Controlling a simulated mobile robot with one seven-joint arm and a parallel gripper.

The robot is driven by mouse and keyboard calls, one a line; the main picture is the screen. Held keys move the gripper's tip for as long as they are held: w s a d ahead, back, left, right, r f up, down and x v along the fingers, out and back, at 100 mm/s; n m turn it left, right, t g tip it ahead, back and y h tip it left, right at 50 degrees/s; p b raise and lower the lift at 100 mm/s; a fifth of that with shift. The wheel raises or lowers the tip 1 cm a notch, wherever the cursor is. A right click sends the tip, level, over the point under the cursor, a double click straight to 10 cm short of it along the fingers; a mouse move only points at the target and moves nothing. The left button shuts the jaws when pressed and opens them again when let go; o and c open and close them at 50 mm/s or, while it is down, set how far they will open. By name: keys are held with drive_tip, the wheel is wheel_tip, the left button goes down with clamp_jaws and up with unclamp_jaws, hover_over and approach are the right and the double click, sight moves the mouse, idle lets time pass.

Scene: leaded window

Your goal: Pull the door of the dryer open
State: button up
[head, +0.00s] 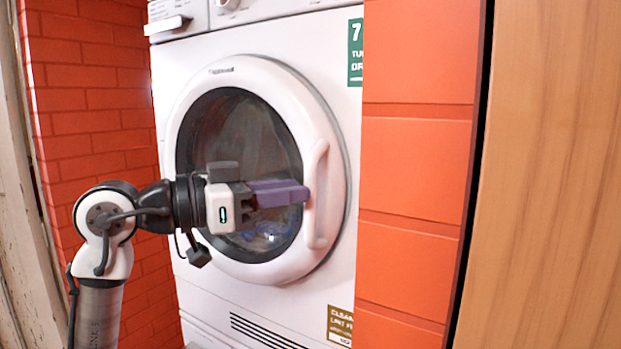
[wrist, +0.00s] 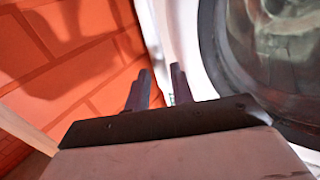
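The white dryer (head: 345,120) stands between red brick panels. Its round door (head: 185,110) has a dark glass window and looks shut. The white vertical door handle (head: 316,225) is on the door's right side. My gripper (head: 303,191) reaches across the window from the left, with its purple fingertips at the handle's left edge in the picture. I cannot tell whether they touch it. In the wrist view, my gripper (wrist: 160,80) shows two fingers spread with a gap and nothing clearly between them. The door's dark window (wrist: 265,60) is to their right. The handle is not clear there.
A red brick panel (head: 415,170) stands close to the dryer's right side, with a wooden panel (head: 550,180) beyond it. Another brick wall (head: 95,110) is on the left. A control knob (head: 229,4) is above the door.

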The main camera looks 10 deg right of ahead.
sight(310, 230)
drive_tip(key=shift+w+d+p, duration=0.2)
drive_tip(key=shift+d, duration=0.8)
drive_tip(key=shift+w+d+p, duration=0.2)
drive_tip(key=shift+d, duration=0.8)
drive_tip(key=shift+c, duration=0.3)
clamp_jaws()
